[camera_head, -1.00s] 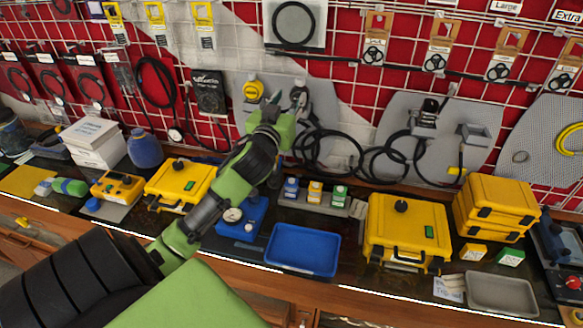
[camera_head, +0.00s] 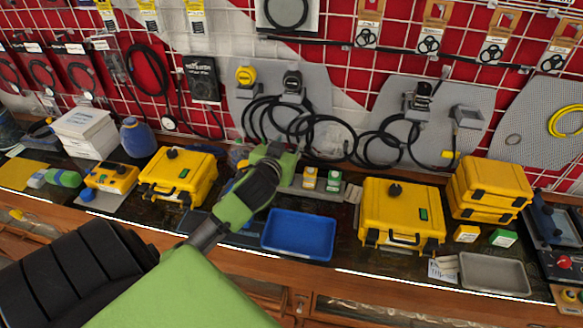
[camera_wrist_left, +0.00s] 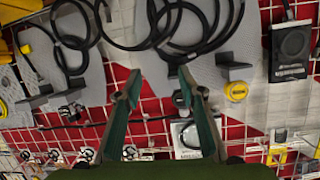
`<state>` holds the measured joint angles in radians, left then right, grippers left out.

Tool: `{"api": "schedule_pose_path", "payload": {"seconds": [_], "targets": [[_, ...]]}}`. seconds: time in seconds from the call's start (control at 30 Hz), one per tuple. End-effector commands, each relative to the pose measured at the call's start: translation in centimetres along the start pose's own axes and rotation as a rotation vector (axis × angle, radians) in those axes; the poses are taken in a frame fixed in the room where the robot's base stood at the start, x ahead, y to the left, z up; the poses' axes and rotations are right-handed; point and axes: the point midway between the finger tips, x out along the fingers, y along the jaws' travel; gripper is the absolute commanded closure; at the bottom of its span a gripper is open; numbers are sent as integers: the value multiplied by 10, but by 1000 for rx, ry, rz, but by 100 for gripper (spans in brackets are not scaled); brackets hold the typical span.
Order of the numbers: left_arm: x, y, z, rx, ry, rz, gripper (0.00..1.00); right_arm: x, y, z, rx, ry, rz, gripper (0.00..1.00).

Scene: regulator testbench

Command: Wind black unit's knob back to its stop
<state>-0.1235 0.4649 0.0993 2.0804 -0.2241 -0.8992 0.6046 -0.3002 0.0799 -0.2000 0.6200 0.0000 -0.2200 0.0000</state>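The black unit (camera_head: 292,82) with its round knob hangs on the left grey wall panel, beside a yellow-knobbed unit (camera_head: 246,75). Black hoses loop below them. My left gripper (camera_head: 277,157) is below the black unit and apart from it, in front of the hoses; its fingertips are hard to make out there. In the left wrist view the scene appears upside down. The left gripper's fingers (camera_wrist_left: 158,85) are spread with nothing between them. The black unit (camera_wrist_left: 181,98) shows by the right finger, partly hidden, and the yellow knob (camera_wrist_left: 236,91) is farther right.
Another grey panel holds a dark device (camera_head: 420,97) and more hoses. On the bench stand a blue tray (camera_head: 300,234), yellow cases (camera_head: 404,214) (camera_head: 178,176) and small boxes. My left arm crosses above the bench and hides part of it.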

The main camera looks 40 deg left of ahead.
Motion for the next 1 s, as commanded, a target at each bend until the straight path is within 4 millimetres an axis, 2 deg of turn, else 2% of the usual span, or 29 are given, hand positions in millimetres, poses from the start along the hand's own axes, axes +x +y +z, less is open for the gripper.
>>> {"api": "schedule_pose_path", "payload": {"seconds": [0.1, 0.6, 0.8, 1.0], "targets": [[-4, 8, 24, 18, -51, 10, 64, 2, 0, 0, 0, 0, 0, 60], [-31, 39, 114, 99, -252, 66, 64, 6, 0, 0, 0, 0, 0, 60], [-41, 47, 137, 122, -306, 84, 64, 6, 0, 0, 0, 0, 0, 60], [-46, 51, 146, 133, -328, 93, 64, 7, 0, 0, 0, 0, 0, 60]]}}
